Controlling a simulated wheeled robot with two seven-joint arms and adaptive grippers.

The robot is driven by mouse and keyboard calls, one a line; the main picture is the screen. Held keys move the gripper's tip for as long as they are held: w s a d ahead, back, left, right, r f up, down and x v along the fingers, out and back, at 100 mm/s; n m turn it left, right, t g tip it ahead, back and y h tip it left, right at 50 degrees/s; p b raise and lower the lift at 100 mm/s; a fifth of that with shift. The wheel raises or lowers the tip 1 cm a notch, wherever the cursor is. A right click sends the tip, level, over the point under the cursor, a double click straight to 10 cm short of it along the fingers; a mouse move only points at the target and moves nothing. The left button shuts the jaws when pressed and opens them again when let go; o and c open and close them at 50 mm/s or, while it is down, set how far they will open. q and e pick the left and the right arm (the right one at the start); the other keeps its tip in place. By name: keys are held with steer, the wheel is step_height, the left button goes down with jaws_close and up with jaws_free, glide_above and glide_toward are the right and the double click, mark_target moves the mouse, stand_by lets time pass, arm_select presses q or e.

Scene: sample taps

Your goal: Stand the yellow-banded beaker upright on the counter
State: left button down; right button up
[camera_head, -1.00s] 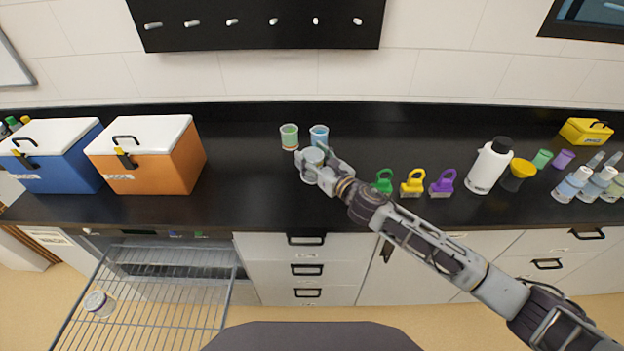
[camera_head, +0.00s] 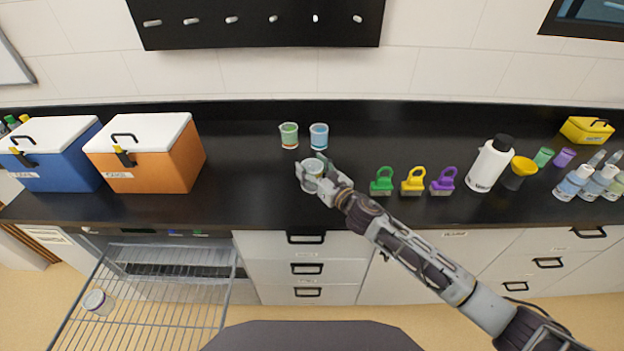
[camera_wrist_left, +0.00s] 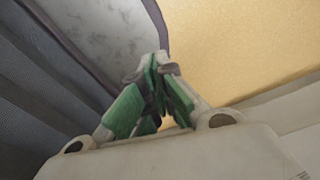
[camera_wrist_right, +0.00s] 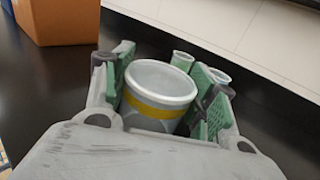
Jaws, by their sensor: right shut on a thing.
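My right gripper (camera_head: 312,178) is shut on the yellow-banded beaker (camera_wrist_right: 160,92). In the right wrist view, the beaker sits between the green-padded fingers, with its yellow band below the pale rim. In the head view, the beaker (camera_head: 314,166) looks about upright at the middle of the black counter (camera_head: 245,165), partly covered by the gripper. I cannot tell whether its base touches the counter. My left gripper (camera_wrist_left: 158,62) shows only in the left wrist view; its fingers are together and empty.
A green beaker (camera_head: 289,136) and a blue beaker (camera_head: 319,137) stand just behind. An orange cooler (camera_head: 160,165) is left. Another beaker (camera_head: 98,302) rests on the wire rack (camera_head: 150,325).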

steer(key=shift+f, duration=0.1)
step_height(320, 180, down, 2)
steer(key=shift+f, duration=1.2)
steer(key=shift+f+b, duration=0.25)
steer(key=shift+b, duration=0.2)
steer(key=o, duration=1)
steer(key=shift+c, duration=0.2)
